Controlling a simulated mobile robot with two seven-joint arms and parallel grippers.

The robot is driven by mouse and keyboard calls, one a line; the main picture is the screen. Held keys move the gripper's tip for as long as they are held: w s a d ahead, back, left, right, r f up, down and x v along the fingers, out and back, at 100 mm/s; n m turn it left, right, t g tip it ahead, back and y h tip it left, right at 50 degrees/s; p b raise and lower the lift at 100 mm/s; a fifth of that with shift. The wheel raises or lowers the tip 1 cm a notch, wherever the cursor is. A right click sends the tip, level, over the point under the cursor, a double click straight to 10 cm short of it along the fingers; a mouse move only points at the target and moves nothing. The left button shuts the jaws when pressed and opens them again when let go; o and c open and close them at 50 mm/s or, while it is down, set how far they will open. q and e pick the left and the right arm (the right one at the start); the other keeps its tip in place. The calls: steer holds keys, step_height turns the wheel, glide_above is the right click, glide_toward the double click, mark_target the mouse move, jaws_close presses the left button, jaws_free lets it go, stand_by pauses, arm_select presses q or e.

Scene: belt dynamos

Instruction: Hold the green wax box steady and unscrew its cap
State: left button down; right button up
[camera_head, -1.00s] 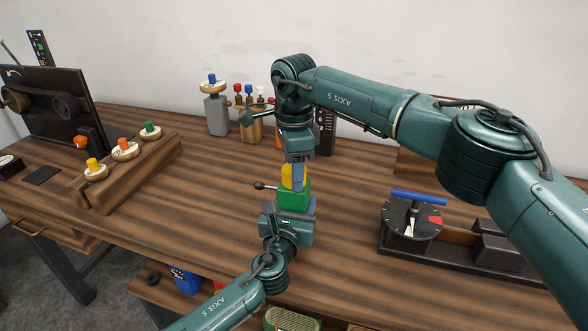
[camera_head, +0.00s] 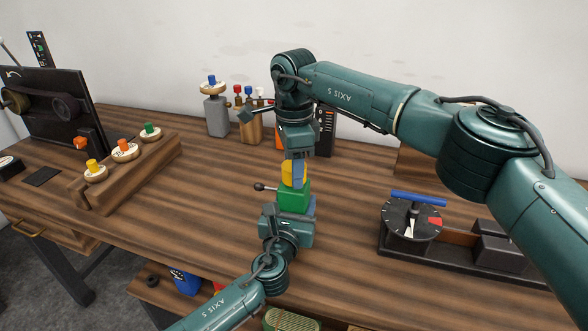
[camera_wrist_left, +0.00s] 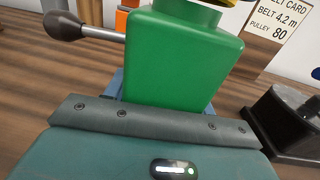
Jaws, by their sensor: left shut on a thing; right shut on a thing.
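The green wax box (camera_head: 294,198) is upright above the middle of the bench, its rod with a dark knob (camera_head: 259,187) pointing left. My left gripper (camera_head: 291,213) is shut on the box from the near side. The yellow cap (camera_head: 291,170) is on top of the box, between the fingers of my right gripper (camera_head: 294,174), which is shut on it from above. In the left wrist view the box (camera_wrist_left: 180,60) fills the middle; only a sliver of the cap shows at the top edge. Whether the cap's thread is still engaged is hidden.
A wooden rack (camera_head: 135,170) with several coloured knobs stands at left, near a dark panel with pulleys (camera_head: 45,105). A grey bottle (camera_head: 216,115) stands at the back. A dial fixture (camera_head: 411,220) with a blue bar is at right. Bare bench lies on both sides of the box.

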steer(key=shift+r, duration=0.65)
steer(key=shift+r, duration=2)
arm_select(q)
steer(key=shift+c, duration=2.2)
jaws_free()
steer(key=shift+s, duration=0.1)
